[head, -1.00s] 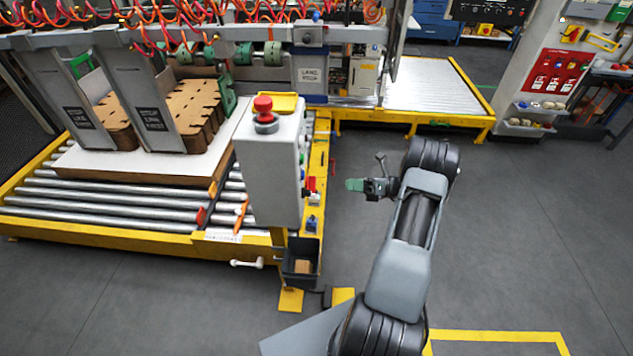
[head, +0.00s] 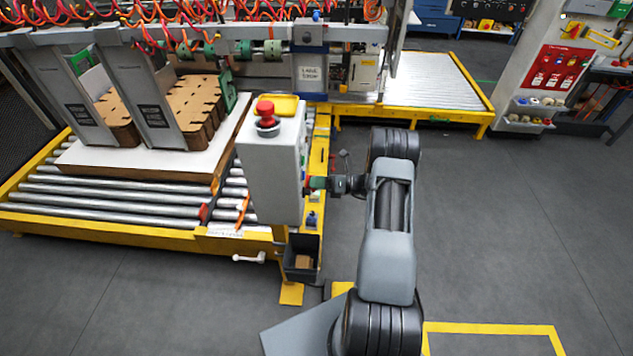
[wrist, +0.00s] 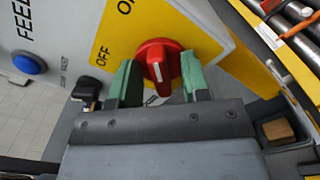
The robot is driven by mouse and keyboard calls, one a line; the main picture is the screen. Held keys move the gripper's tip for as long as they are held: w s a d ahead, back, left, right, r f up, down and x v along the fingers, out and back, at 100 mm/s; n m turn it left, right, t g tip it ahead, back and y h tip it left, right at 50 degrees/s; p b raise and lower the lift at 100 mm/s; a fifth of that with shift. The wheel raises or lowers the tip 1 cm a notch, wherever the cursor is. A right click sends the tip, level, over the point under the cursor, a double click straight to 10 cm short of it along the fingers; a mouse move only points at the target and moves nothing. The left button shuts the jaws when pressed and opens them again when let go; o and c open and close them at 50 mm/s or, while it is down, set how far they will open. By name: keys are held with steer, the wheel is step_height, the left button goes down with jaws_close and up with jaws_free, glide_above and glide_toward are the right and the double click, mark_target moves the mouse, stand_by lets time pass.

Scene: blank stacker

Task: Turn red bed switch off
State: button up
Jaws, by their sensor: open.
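The red bed switch (wrist: 158,64) is a red rotary knob on a yellow plate (wrist: 115,38) in the wrist view. Its white mark runs nearly upright in the picture, between the printed "OFF" at left and "ON" at top. My gripper (wrist: 160,82) is open, with one green finger on each side of the knob; I cannot tell whether they touch it. In the head view, my gripper (head: 310,184) is at the right side of the grey control box (head: 270,165), and the knob is hidden there.
A blue "FEED" button (wrist: 29,63) sits left of the switch. A red mushroom button (head: 265,109) tops the box. A roller conveyor (head: 110,200) with a white board and brown stacks lies left. A small dark bin (head: 301,258) hangs below. The floor at right is clear.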

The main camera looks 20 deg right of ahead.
steer(key=shift+c, duration=0.3)
jaws_close()
steer(key=shift+n+b, duration=0.3)
steer(key=n+b, duration=0.5)
steer(key=b, duration=0.1)
steer(key=n+b, duration=1.1)
steer(key=n, duration=0.1)
steer(key=shift+s+a+b, duration=0.2)
steer(key=shift+s+b, duration=0.1)
steer(key=shift+b, duration=0.1)
steer(key=shift+n, duration=0.4)
